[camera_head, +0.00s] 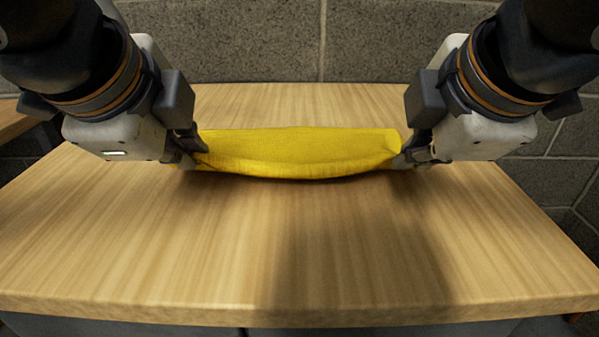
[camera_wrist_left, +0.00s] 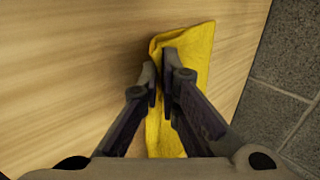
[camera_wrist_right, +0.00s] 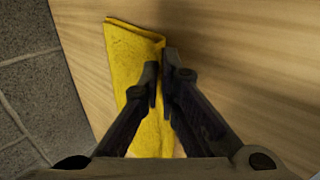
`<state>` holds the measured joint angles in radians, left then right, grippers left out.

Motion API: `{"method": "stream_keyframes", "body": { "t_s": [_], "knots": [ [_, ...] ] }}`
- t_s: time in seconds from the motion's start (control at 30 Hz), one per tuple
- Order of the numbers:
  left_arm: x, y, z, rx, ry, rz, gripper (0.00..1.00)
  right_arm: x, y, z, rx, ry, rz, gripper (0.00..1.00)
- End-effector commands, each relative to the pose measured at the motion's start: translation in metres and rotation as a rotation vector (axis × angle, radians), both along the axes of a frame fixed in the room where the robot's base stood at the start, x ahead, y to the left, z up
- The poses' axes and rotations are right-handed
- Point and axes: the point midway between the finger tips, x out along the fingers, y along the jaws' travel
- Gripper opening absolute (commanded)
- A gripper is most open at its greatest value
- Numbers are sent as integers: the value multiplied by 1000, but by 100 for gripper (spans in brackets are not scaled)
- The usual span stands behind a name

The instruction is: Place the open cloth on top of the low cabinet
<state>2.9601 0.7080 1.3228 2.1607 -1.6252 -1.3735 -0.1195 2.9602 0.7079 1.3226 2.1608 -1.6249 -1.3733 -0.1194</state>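A yellow cloth (camera_head: 300,152) hangs between my two grippers, its near edge sagging in the middle close over the wooden top of the low cabinet (camera_head: 230,250). My left gripper (camera_head: 198,150) is shut on the cloth's left end; the left wrist view shows the cloth (camera_wrist_left: 195,55) pinched between its fingers (camera_wrist_left: 160,90). My right gripper (camera_head: 403,152) is shut on the right end; the cloth (camera_wrist_right: 130,60) also shows at its fingers (camera_wrist_right: 160,85). Whether the cloth's underside touches the top cannot be told.
A grey block wall (camera_head: 250,40) stands behind the cabinet. Another wooden surface (camera_head: 12,120) shows at the far left. The cabinet top is bare in front of the cloth and at both sides.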

Motion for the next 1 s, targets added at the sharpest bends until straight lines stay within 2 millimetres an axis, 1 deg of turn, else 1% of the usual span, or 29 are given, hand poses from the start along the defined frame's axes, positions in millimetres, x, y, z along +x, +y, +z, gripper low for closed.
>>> {"method": "stream_keyframes", "body": {
  "t_s": [0.23,0.3,0.37,0.4,0.7,0.77,0.93,1.0],
  "knots": [
    [-1,0,0,1,-7,1,0,-1,0,1,-1,-7,-1,0],
    [-1,0,0,1,-6,1,20,-1,0,0,-1,-6,-1,19],
    [-1,0,0,1,-5,1,33,-1,0,0,-1,-6,-1,33],
    [-1,0,0,1,-5,1,37,-1,0,0,-1,-6,-1,37],
    [-1,0,0,1,-4,0,37,-1,0,0,-1,-4,0,37],
    [-2,0,3,1,-4,1,37,-2,0,3,-1,-5,-1,37],
    [-13,0,33,-1,-6,0,37,-13,0,33,3,-6,0,37],
    [-23,0,44,-1,-5,-1,37,-23,0,44,0,-6,0,37]
  ]
}}
